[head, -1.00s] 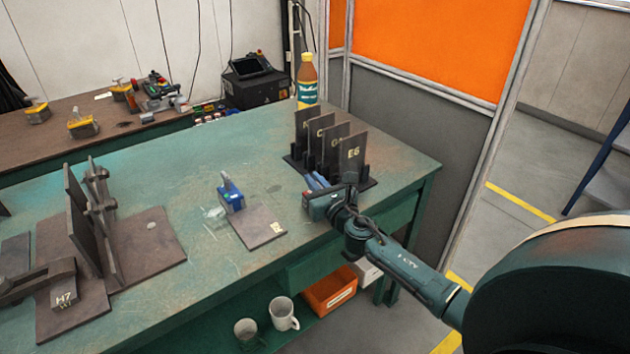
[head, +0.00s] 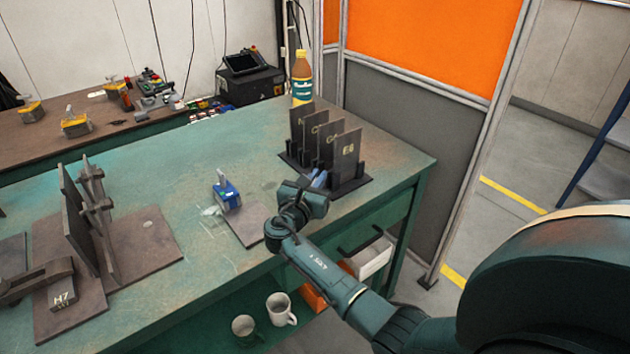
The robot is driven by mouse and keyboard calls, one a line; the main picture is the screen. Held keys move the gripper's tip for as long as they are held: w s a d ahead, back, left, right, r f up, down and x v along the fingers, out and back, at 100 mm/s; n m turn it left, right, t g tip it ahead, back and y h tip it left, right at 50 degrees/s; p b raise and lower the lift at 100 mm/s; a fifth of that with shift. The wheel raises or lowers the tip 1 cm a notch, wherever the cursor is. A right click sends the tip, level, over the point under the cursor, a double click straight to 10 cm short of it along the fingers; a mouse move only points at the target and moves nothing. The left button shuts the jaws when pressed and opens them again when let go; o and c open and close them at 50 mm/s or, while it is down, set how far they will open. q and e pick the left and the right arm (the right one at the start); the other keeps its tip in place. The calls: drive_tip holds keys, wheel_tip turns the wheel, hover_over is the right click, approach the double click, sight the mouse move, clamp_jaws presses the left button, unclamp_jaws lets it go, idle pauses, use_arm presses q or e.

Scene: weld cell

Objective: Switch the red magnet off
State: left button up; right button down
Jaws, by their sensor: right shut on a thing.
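I cannot make out a red magnet anywhere in the head view. A blue magnet block (head: 227,196) with a pale upright lever stands on a flat steel plate (head: 245,226) on the green table. My right gripper (head: 319,179) is to the right of that block, apart from it, at the front of the plate rack. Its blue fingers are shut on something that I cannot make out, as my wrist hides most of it. My right arm covers the plate's right corner. My left gripper is not in view.
The black rack (head: 350,187) holds several upright labelled plates, with a bottle (head: 302,78) behind. A welded fixture (head: 110,262) fills the table's left. Yellow magnet blocks (head: 76,125) stand on the back bench. Mugs (head: 280,309) are on the lower shelf.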

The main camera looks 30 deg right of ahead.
drive_tip(key=m+g+h+b, duration=0.1)
drive_tip(key=m+g, duration=0.1)
drive_tip(key=m+g+h+b, duration=0.1)
drive_tip(key=g, duration=0.2)
drive_tip(key=shift+s+d+f+m+h, duration=0.1)
drive_tip(key=shift+s+f+m+h, duration=0.05)
drive_tip(key=shift+m+h, duration=0.2)
drive_tip(key=m+g+b, duration=0.2)
drive_tip(key=g, duration=0.1)
drive_tip(key=shift+s+g+h+b, duration=0.2)
drive_tip(key=shift+g+h+b, duration=0.05)
drive_tip(key=shift+g+b, duration=0.05)
drive_tip(key=shift+s+d+m+g+b, duration=0.1)
drive_tip(key=shift+m+g+b, duration=0.6)
drive_tip(key=shift+g, duration=0.4)
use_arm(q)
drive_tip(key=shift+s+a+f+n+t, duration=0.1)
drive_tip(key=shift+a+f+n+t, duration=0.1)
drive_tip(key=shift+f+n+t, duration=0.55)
use_arm(e)
drive_tip(key=shift+r, duration=0.2)
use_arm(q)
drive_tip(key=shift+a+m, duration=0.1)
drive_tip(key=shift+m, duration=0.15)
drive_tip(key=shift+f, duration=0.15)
use_arm(e)
drive_tip(key=c, duration=1.5)
unclamp_jaws()
drive_tip(key=shift+s, duration=0.1)
